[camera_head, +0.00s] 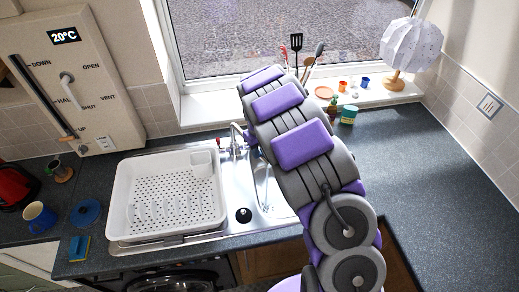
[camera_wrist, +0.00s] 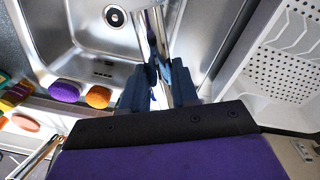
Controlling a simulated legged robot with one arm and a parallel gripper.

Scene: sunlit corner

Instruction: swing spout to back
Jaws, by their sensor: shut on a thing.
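The chrome spout (camera_wrist: 151,36) runs between my fingers in the wrist view and reaches out over the metal sink basin (camera_wrist: 68,27). My gripper (camera_wrist: 160,76), with dark blue fingers, is shut on the spout. In the head view the faucet (camera_head: 236,138) stands at the back of the sink, below the window. My purple and grey arm hides my gripper and part of the basin there.
A white drying rack (camera_head: 165,190) fills the left side of the sink unit. Utensils, small pots and a white lamp (camera_head: 410,45) stand along the windowsill. Purple and orange sponges (camera_wrist: 97,96) lie beside the basin. The right counter (camera_head: 430,180) is clear.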

